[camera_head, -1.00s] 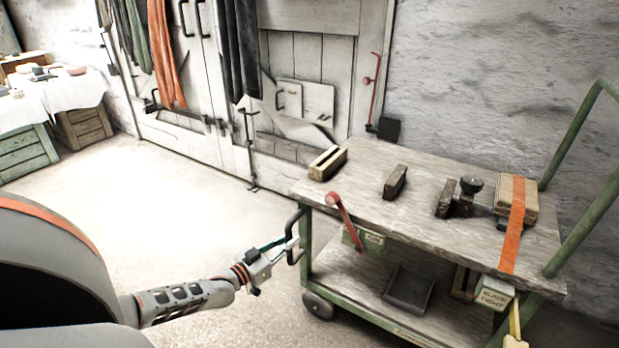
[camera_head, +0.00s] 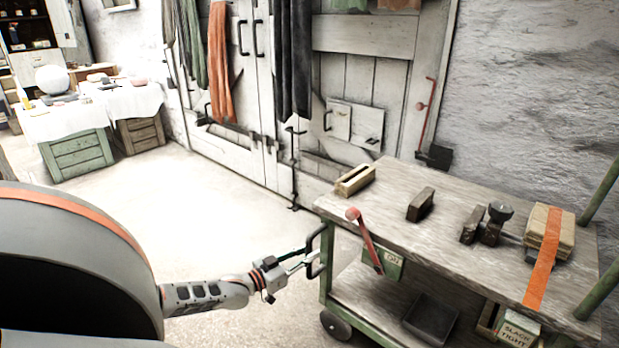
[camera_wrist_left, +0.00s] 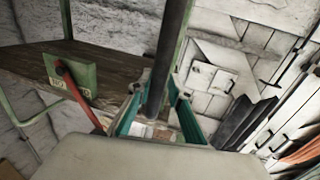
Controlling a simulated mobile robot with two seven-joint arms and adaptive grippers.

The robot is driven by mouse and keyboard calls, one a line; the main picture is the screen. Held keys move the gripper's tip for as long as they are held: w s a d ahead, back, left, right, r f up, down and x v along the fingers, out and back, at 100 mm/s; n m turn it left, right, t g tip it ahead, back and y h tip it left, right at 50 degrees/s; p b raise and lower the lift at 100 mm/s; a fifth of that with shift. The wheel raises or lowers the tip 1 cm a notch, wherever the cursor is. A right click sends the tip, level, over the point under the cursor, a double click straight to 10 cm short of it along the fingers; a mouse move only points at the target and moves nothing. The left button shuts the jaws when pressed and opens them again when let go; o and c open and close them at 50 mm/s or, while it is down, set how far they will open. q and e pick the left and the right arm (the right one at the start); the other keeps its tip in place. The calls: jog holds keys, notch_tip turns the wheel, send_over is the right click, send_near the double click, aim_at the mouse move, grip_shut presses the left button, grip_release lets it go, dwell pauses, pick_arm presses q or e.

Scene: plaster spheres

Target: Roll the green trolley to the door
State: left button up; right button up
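The green trolley (camera_head: 327,283) has a green frame, a grey wooden top and a lower shelf. It stands at the right in the head view. A black handle (camera_head: 318,251) sticks out at its near left corner. My left gripper (camera_head: 310,262) is at this handle; in the left wrist view its teal fingers (camera_wrist_left: 158,88) are closed about the dark bar (camera_wrist_left: 167,62). A red lever (camera_head: 366,240) is on the trolley's side by a green plate (camera_head: 392,262). Pale plank doors (camera_head: 375,75) stand behind the trolley. My right gripper is out of view.
Wooden blocks (camera_head: 420,204) and a strapped stack (camera_head: 548,240) lie on the trolley top. Orange (camera_head: 220,60) and dark cloths hang on the doors. Cloth-covered crates (camera_head: 78,155) stand at the far left. The pale floor (camera_head: 200,200) between is clear.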

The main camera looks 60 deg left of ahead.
pick_arm(q)
jog(key=shift+o, duration=0.6)
jog(key=shift+a+f, duration=0.1)
jog(key=shift+a, duration=0.1)
jog(key=shift+s+d, duration=0.15)
jog(key=s, duration=1.1)
jog(key=shift+s+d, duration=0.4)
jog(key=shift+d, duration=0.05)
